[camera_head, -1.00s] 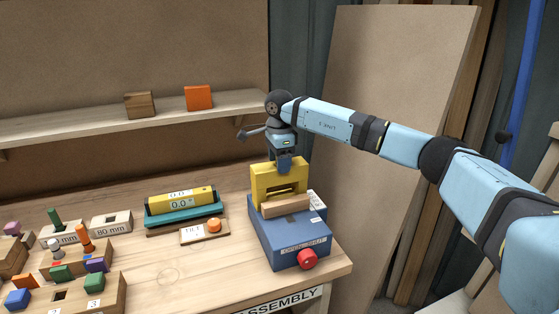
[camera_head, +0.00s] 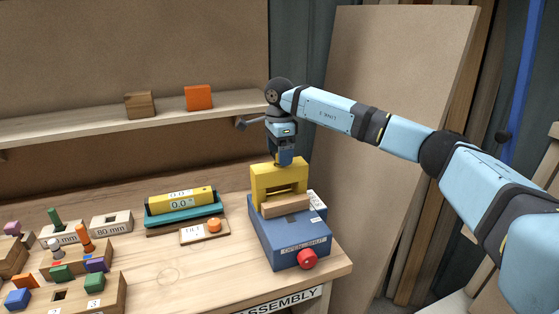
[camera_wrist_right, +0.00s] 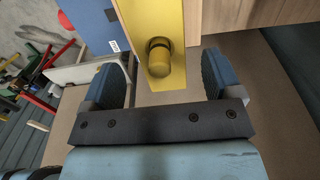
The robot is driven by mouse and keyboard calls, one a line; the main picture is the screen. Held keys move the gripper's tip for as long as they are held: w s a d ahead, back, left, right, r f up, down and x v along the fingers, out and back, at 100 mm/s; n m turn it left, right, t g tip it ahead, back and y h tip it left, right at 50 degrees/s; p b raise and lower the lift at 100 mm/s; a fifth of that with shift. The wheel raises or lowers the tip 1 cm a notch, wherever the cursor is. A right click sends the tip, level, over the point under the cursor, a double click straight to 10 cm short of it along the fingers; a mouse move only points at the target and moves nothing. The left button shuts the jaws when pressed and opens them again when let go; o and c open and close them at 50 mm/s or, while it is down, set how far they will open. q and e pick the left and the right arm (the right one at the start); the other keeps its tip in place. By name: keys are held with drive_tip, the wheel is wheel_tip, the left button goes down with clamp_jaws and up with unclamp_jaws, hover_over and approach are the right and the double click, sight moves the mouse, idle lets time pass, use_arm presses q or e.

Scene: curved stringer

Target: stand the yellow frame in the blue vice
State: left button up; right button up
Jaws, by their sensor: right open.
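The yellow frame (camera_head: 279,174) stands upright in the blue vice (camera_head: 286,238), behind the vice's wooden jaw (camera_head: 286,206). My right gripper (camera_head: 284,160) is just above the frame's top. My left gripper is not in view.
Left of the vice are a yellow level in a teal holder (camera_head: 186,207) and a small board with an orange button (camera_head: 214,225). Wooden blocks with coloured pegs (camera_head: 85,285) fill the bench's left. A shelf (camera_head: 70,125) runs behind. A tall board (camera_head: 385,130) leans at right.

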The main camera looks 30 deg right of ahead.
wheel_tip(320, 180, up, 9)
drive_tip(key=s+a+f+g+y, duration=0.1)
drive_tip(key=s+a+f+y, duration=0.15)
drive_tip(key=a+f, duration=0.45)
drive_tip(key=s+a+f+n+y, duration=0.1)
drive_tip(key=s+a+f+y, duration=0.15)
drive_tip(key=a, duration=0.75)
drive_tip(key=s+a+f+g+y, duration=0.15)
drive_tip(key=a+f+y, duration=0.3)
drive_tip(key=a, duration=0.45)
drive_tip(key=s+a+r+m+t+y, duration=0.2)
drive_tip(key=s+a+m+y, duration=0.5)
drive_tip(key=s+a+y, duration=0.5)
drive_tip(key=s+d+f+n+t+h, duration=0.3)
drive_tip(key=f+n+t+h, duration=0.2)
drive_tip(key=f+n, duration=0.5)
drive_tip(key=s+d+f+n+t+h, duration=0.2)
drive_tip(key=d+f+n+t+h, duration=0.3)
drive_tip(key=n, duration=0.8)
drive_tip(key=s+d+f+n+t+h, duration=0.25)
drive_tip(key=f+n+t+h, duration=0.45)
drive_tip(key=n, duration=0.5)
drive_tip(key=s+d+f+m+g+h, duration=0.1)
drive_tip(key=s+d+f+m+g, duration=0.2)
drive_tip(key=s+f, duration=0.8)
drive_tip(key=m+g, duration=0.2)
drive_tip(key=g, duration=0.1)
drive_tip(key=shift+s+f+m, duration=0.2)
drive_tip(key=shift+f+m, duration=0.1)
drive_tip(key=shift+m, duration=0.1)
